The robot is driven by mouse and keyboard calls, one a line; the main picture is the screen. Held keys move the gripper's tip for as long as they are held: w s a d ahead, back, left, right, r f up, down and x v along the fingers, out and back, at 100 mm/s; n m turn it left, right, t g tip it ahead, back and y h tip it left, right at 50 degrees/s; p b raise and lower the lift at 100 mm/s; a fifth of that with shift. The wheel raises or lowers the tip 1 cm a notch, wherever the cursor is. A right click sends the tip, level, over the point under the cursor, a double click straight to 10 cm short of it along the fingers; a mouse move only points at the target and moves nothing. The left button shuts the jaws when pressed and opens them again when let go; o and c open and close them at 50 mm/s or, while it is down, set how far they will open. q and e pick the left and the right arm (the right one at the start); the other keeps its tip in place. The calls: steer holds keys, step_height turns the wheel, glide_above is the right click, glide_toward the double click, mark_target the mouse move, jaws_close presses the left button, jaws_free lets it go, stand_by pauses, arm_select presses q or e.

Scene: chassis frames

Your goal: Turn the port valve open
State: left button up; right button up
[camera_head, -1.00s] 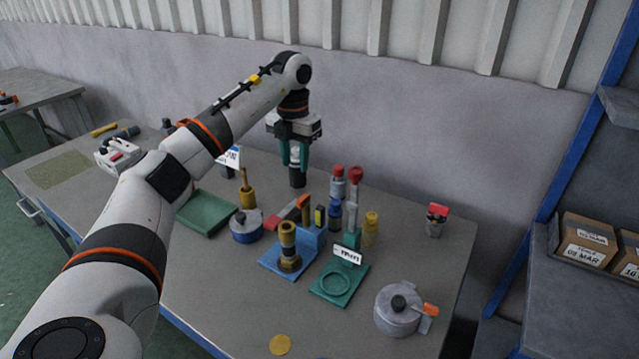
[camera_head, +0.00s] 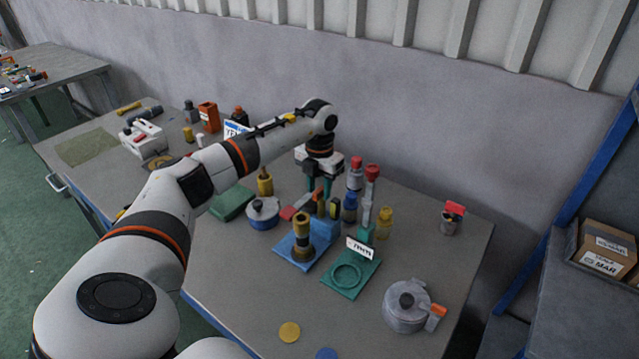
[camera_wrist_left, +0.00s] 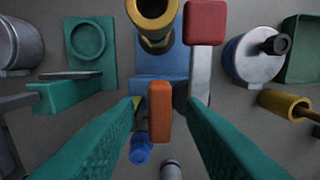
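A brass fitting (camera_head: 303,238) stands upright on a blue base (camera_head: 293,262); it also shows at the top of the left wrist view (camera_wrist_left: 152,18). Beside it, an upright orange piece (camera_wrist_left: 160,108) lies between my fingers in the wrist view, apparently untouched. A grey bar with a red end (camera_wrist_left: 205,28) lies alongside. I cannot tell for sure which part is the port valve's handle. My left gripper (camera_head: 319,186) is open, fingers pointing down, just behind the blue base; its teal fingers (camera_wrist_left: 165,135) flank the orange piece. The right gripper is not in view.
A green plate with a ring (camera_head: 346,275) and label, a grey lidded pot (camera_head: 407,306), a blue-and-white pot (camera_head: 263,212) and a green tray (camera_head: 231,203) surround the fitting. Tall red-topped posts (camera_head: 371,190) stand close right of my gripper. The front table area is mostly clear.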

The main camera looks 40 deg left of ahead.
arm_select(q)
steer(key=shift+f, duration=0.2)
steer(key=shift+c, duration=0.2)
jaws_close()
steer(key=shift+n, duration=0.3)
steer(key=n, duration=0.3)
steer(key=shift+w+d+r, duration=0.1)
steer(key=shift+d, duration=0.05)
steer(key=n+p, duration=0.1)
steer(key=n, duration=0.4)
steer(key=shift+w+d, duration=0.1)
steer(key=shift+d, duration=0.05)
steer(key=n, duration=0.3)
steer(key=shift+w+n+p, duration=0.15)
steer(key=shift+n+p, duration=0.15)
steer(key=shift+w+n+p, duration=0.15)
steer(key=shift+n+p, duration=0.2)
steer(key=shift+n, duration=1.55)
